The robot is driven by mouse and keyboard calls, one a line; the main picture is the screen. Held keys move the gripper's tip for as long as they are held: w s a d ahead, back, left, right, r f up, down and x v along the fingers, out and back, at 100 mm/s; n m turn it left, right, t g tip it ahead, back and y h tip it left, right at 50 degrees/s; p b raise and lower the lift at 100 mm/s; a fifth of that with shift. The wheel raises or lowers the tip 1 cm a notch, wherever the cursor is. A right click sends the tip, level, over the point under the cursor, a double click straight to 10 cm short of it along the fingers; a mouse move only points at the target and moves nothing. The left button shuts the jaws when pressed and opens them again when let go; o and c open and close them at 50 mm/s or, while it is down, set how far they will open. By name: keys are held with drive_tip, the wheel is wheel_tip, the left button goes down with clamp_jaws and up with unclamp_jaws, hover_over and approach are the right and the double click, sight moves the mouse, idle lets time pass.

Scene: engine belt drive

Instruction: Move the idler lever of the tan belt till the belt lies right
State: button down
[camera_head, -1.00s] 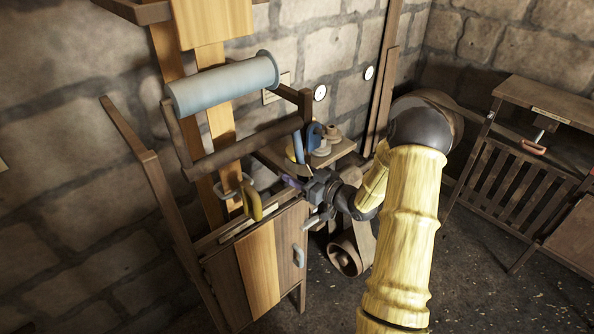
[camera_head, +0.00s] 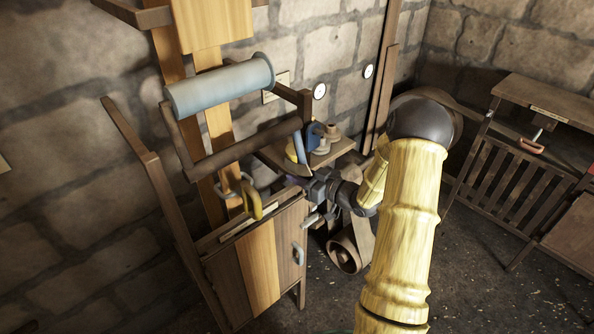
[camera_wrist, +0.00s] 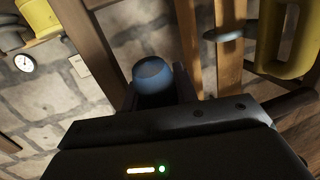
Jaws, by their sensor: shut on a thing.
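My gripper (camera_head: 300,184) is low in the middle of the head view, reaching left beside the wooden cabinet. Its jaws are shut on a small purplish part, taken as the idler lever's grip; the arm and gripper body hide most of it. A tan strip (camera_head: 222,122) runs behind the blue-grey roller (camera_head: 220,86). I cannot tell for sure that it is the belt, or how it lies.
A yellow handle (camera_head: 252,200) hangs left of my gripper. A blue part (camera_head: 299,147) stands just above it and a blue rounded end (camera_wrist: 153,76) shows in the wrist view. The cabinet (camera_head: 220,288) stands below, a slatted wooden rack (camera_head: 515,188) at right.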

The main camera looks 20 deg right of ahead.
drive_tip(key=shift+s+d+r+g+h+p, duration=0.3)
drive_tip(key=shift+s+r+g+p, duration=0.1)
drive_tip(key=shift+s+p, duration=0.2)
drive_tip(key=shift+s+f, duration=0.1)
drive_tip(key=shift+s, duration=0.05)
drive_tip(key=c, duration=1.1)
unclamp_jaws()
drive_tip(key=shift+s+d, duration=0.1)
drive_tip(key=b+v, duration=0.3)
drive_tip(key=v, duration=1.4)
drive_tip(key=shift+b, duration=0.35)
